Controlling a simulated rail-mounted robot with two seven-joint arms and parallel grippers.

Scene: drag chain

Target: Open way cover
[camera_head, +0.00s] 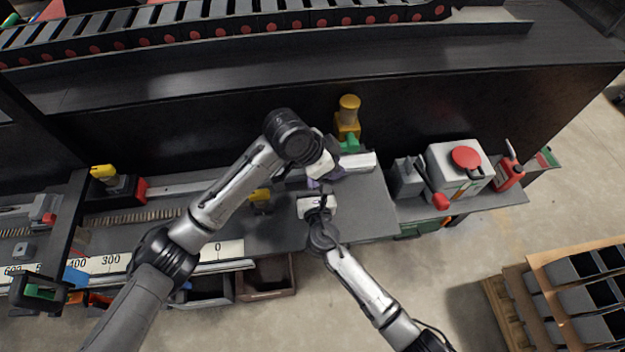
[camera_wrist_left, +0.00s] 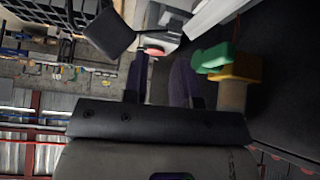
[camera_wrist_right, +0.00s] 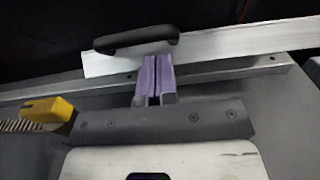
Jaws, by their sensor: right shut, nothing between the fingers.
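The way cover appears to be the pale metal strip (camera_head: 358,162) at the right of the machine bed in the head view. It also shows in the right wrist view (camera_wrist_right: 225,45), with a black handle (camera_wrist_right: 138,40) along it. My right gripper (camera_wrist_right: 153,85) has its purple fingers together and empty, just on the near side of the strip and below the handle; I cannot tell whether they touch it. My left gripper (camera_wrist_left: 165,85) looks open, its fingers apart, close to the strip. In the head view, the wrists partly hide the handle area.
A yellow and green fixture (camera_head: 347,120) stands behind the strip. A grey box with a red button (camera_head: 466,158) is to the right. A yellow block (camera_wrist_right: 48,110) sits by the screw at left.

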